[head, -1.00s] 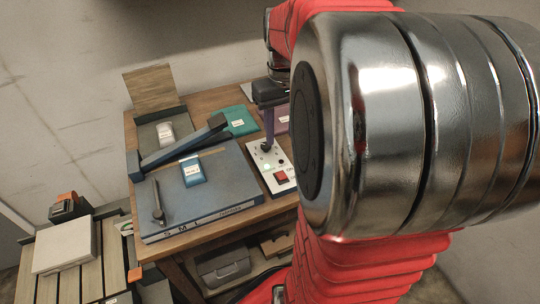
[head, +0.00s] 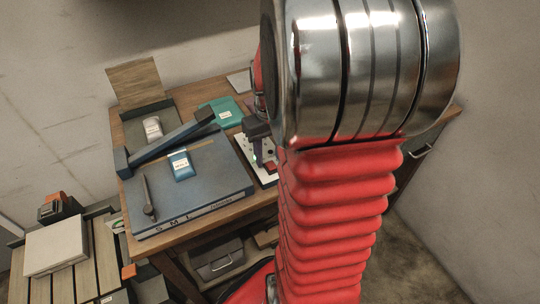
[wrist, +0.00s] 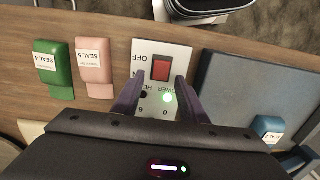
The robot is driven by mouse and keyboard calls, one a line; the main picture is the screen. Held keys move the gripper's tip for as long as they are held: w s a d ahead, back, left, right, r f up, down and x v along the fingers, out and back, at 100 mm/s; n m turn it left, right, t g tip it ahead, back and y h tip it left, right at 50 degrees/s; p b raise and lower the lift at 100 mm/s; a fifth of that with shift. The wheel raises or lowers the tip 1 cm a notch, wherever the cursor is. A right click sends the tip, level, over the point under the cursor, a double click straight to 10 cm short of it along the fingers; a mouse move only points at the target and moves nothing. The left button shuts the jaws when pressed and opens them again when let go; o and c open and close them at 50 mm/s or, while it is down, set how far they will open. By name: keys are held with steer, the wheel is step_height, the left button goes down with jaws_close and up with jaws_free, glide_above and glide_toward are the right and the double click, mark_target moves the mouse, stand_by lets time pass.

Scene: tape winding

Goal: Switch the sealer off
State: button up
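The white control panel (wrist: 143,51) carries a red rocker switch (wrist: 160,69), the word OFF at one end and a lit green lamp (wrist: 167,98). In the head view the panel (head: 241,146) lies on the wooden bench right of the blue flat sealer (head: 210,178), mostly hidden by my arm. My gripper (wrist: 159,78) is over the panel with its two purple fingers apart, one on each side of the red switch. Nothing is between them except the switch seen beyond. I cannot tell whether the fingertips touch the panel.
A green packet (wrist: 54,68) and a pink packet (wrist: 94,66) lie on the bench beside the panel. A blue packet (head: 180,166) lies on the sealer near its raised blue bar (head: 170,143). A side table with a pale box (head: 56,245) stands at left.

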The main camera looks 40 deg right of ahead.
steer(key=shift+f, duration=0.55)
steer(key=shift+c, duration=0.6)
